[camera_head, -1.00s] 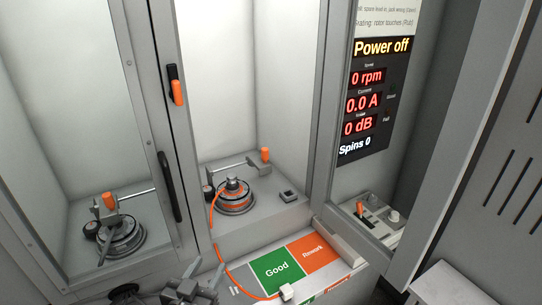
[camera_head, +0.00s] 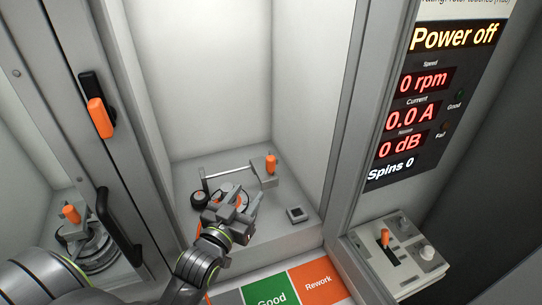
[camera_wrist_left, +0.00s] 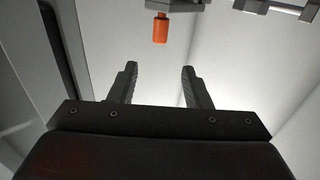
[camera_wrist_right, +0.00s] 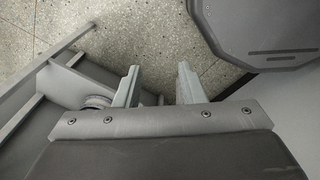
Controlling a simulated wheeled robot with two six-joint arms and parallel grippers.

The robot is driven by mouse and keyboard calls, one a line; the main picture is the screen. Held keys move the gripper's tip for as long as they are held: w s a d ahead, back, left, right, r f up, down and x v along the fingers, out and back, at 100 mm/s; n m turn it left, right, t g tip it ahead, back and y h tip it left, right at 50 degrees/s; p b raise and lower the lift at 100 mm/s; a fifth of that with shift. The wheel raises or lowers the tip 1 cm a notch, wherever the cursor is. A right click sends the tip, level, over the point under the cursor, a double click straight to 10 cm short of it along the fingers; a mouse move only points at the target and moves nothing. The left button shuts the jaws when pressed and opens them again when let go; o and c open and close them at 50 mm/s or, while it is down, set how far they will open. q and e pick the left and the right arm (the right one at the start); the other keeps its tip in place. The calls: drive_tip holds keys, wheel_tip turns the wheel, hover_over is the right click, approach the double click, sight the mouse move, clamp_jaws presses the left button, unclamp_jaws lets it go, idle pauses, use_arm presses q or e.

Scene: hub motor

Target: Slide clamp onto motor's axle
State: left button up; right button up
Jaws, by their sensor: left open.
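The clamp (camera_head: 262,173) is a grey block with an orange handle, on a thin horizontal rod in the open bay. Its orange handle also shows in the left wrist view (camera_wrist_left: 160,28), beyond the fingertips. My left gripper (camera_head: 245,202) is open and empty, over the motor's place and a little in front of the clamp, apart from the handle. The gripper hides most of the motor and its axle. My right gripper (camera_wrist_right: 155,82) is open and empty in the right wrist view, and is out of the head view.
A second bay at the left, behind a door with a black handle (camera_head: 118,228), holds a similar device. A small socket box (camera_head: 296,214) stands right of the clamp. Green Good (camera_head: 265,295) and orange Rework (camera_head: 318,281) areas lie in front. A switch panel (camera_head: 398,252) is at right.

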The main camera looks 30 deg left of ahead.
sight(269, 164)
use_arm(q)
drive_tip(key=w, duration=0.3)
drive_tip(key=w+p, duration=0.1)
drive_tip(key=w, duration=0.2)
drive_tip(key=w+p, duration=0.1)
drive_tip(key=w, duration=0.2)
drive_tip(key=shift+w+a, duration=0.25)
drive_tip(key=w, duration=0.5)
drive_tip(key=shift+a+f+p, duration=0.15)
drive_tip(key=shift+a+p, duration=0.05)
drive_tip(key=shift+p, duration=0.15)
use_arm(e)
drive_tip(key=w+r, duration=0.2)
drive_tip(key=r, duration=0.1)
drive_tip(key=shift+w+d+r, duration=0.1)
drive_tip(key=shift+w+d, duration=0.05)
drive_tip(key=shift+w, duration=0.2)
use_arm(q)
drive_tip(key=shift+w, duration=0.1)
drive_tip(key=shift+c, duration=1.2)
clamp_jaws()
use_arm(e)
drive_tip(key=shift+w+a, duration=0.2)
